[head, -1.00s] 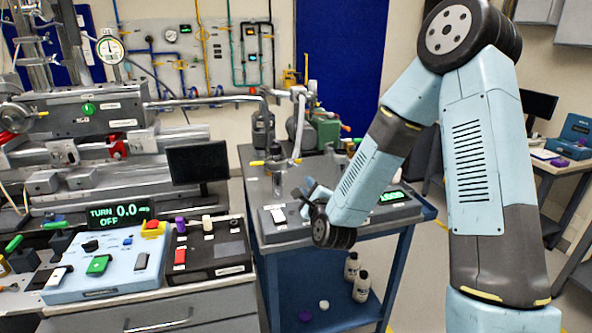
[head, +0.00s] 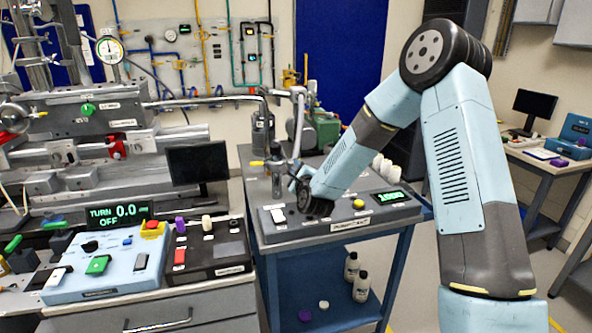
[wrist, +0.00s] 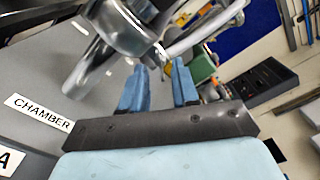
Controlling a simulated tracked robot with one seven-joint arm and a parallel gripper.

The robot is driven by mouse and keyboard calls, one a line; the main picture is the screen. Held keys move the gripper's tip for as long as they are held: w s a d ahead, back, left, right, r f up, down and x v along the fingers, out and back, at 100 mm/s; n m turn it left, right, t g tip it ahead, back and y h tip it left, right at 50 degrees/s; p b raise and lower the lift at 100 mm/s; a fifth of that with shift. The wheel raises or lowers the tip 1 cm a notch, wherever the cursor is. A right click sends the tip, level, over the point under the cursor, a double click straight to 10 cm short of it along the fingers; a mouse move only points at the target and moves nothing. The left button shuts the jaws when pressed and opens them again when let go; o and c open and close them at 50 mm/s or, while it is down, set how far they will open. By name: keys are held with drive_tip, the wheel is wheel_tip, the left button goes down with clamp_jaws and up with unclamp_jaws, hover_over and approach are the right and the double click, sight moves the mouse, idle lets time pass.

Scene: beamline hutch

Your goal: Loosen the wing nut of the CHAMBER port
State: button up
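In the wrist view the white CHAMBER label (wrist: 38,113) lies on the grey cart top at the left. A metallic pipe fitting (wrist: 120,28) rises beyond it at top centre. My gripper (wrist: 158,66) has two blue fingers standing apart, with a visible gap and nothing clearly held. The fingertips are close to the lower right edge of the fitting; contact cannot be told. I cannot make out the wing nut clearly. In the head view my gripper (head: 296,184) is beside the vertical port pipe (head: 277,180) on the cart, its fingers small and dark.
The blue cart (head: 340,238) carries a control box (head: 330,228) with a green display and yellow button, under my wrist. White cylinders (head: 382,166) stand behind my arm. Bottles (head: 352,266) are on the lower shelf. A bench with control panels (head: 100,270) is at left.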

drive_tip(key=shift+c, duration=0.2)
clamp_jaws()
drive_tip(key=shift+n, duration=0.3)
drive_tip(key=n, duration=1.8)
drive_tip(key=shift+s+a+r, duration=0.1)
drive_tip(key=shift+s, duration=0.05)
idle(0.3)
idle(0.4)
